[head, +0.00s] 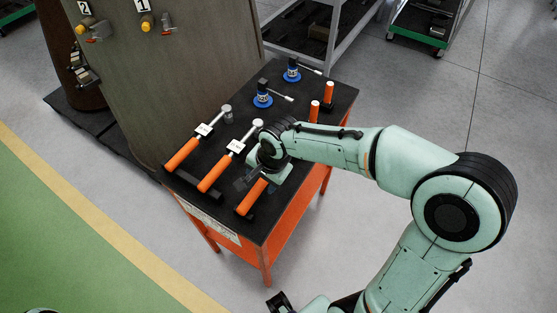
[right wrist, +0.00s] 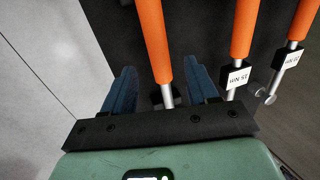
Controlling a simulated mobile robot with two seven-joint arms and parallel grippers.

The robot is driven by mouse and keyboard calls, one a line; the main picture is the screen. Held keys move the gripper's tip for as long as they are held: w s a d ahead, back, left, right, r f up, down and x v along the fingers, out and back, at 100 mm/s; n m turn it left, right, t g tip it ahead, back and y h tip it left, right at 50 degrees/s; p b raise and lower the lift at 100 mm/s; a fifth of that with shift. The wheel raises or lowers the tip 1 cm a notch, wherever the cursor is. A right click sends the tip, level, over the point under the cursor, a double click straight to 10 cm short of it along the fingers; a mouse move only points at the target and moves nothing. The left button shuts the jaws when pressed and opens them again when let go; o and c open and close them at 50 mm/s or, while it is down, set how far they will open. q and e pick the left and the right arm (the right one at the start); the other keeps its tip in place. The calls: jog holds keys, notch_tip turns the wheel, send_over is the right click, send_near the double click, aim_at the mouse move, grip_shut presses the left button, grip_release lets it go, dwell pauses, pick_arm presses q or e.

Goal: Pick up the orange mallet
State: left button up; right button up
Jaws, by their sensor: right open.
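Three similar orange-handled tools lie side by side on the black tabletop. The nearest one, which I take for the orange mallet (head: 252,197), is partly under my right gripper (head: 249,182), and its head is hidden in the head view. In the right wrist view, the orange handle (right wrist: 153,40) and its metal shaft run between the two dark blue fingers of the right gripper (right wrist: 162,82). The fingers are apart, one on each side. I cannot tell whether they touch it. My left gripper is not clearly seen.
Two other orange-handled tools (head: 182,155) (head: 216,172) with white labels lie close by. Two blue-based items (head: 262,98) (head: 291,73) and two short orange-handled pieces (head: 315,110) (head: 329,92) stand farther back. A grey panel (head: 170,75) borders the table (head: 330,135).

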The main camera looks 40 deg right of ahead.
aim_at(260, 185)
jog(key=x, duration=0.4)
jog(key=shift+w+d+f, duration=0.1)
jog(key=shift+d+f, duration=0.05)
jog(key=shift+f, duration=0.15)
grip_shut()
jog(key=shift+r, duration=0.1)
